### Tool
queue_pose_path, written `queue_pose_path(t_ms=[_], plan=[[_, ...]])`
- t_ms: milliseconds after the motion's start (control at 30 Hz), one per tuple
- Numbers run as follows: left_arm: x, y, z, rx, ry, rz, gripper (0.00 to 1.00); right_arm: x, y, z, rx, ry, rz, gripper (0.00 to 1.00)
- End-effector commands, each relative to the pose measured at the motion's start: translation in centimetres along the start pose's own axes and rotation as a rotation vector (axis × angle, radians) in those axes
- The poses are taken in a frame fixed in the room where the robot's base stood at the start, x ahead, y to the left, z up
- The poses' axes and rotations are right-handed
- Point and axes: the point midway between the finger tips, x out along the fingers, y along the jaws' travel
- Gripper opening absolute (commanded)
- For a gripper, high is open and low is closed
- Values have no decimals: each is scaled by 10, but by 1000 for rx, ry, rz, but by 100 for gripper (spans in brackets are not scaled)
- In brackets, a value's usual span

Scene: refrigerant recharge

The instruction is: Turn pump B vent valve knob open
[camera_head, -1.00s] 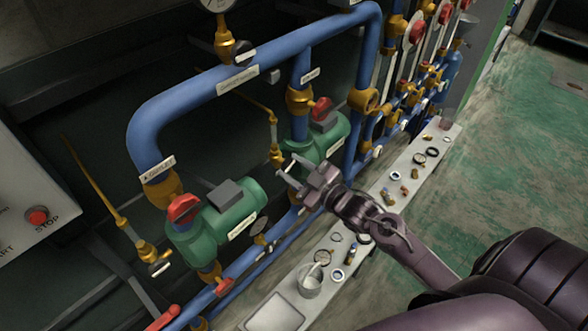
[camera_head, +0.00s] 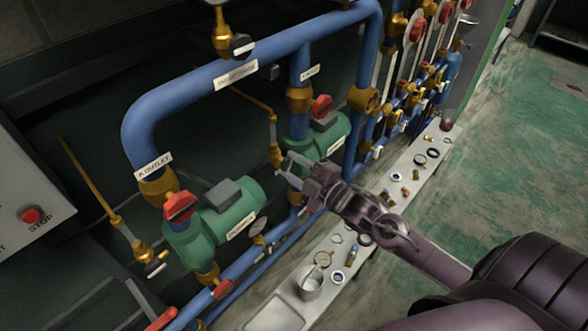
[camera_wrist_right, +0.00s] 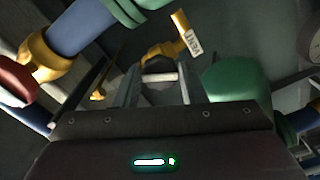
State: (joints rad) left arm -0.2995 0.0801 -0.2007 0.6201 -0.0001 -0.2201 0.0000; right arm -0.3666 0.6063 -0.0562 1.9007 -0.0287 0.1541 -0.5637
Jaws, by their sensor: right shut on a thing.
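The pump B vent valve is a small brass fitting (camera_head: 276,157) at the lower end of a thin brass pipe, left of the rear green pump (camera_head: 322,140). In the right wrist view, the brass valve body (camera_wrist_right: 163,50) carries a white VENT tag (camera_wrist_right: 193,43). The pale bar of its knob (camera_wrist_right: 160,77) lies crosswise between my fingers. My right gripper (camera_head: 284,170) is at this valve in the head view, shut on the knob. It also shows in the right wrist view (camera_wrist_right: 158,86). The knob is mostly hidden in the head view. My left gripper is out of view.
The front green pump (camera_head: 225,215) with its red handle (camera_head: 179,206) stands to the left. A second vent valve (camera_head: 143,253) is beside it. Blue pipes (camera_head: 240,75) frame the area. A pale shelf (camera_head: 345,237) with several small parts lies below my right arm.

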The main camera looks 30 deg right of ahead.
Motion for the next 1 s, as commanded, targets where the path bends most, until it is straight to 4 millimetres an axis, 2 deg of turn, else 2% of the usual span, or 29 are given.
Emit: queue_pose_path(t_ms=[100, 400, 633, 667, 700, 767, 1000], plan=[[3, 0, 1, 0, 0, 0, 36, 0, 1, 0, -83, 2, 3, 10], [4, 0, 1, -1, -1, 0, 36, 0, 1, 0, -111, 2, 3, 10], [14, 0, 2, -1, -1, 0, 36, 0, 0, 0, -413, 4, 2, 10], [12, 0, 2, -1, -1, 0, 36, 0, 1, -1, -414, 2, 3, 40], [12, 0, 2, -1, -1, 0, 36, 0, 2, -1, -409, 1, 3, 45], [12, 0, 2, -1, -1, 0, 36, 0, 2, -1, -408, 1, 3, 53], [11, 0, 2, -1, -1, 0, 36, 0, 1, 0, -405, 0, 2, 54]])
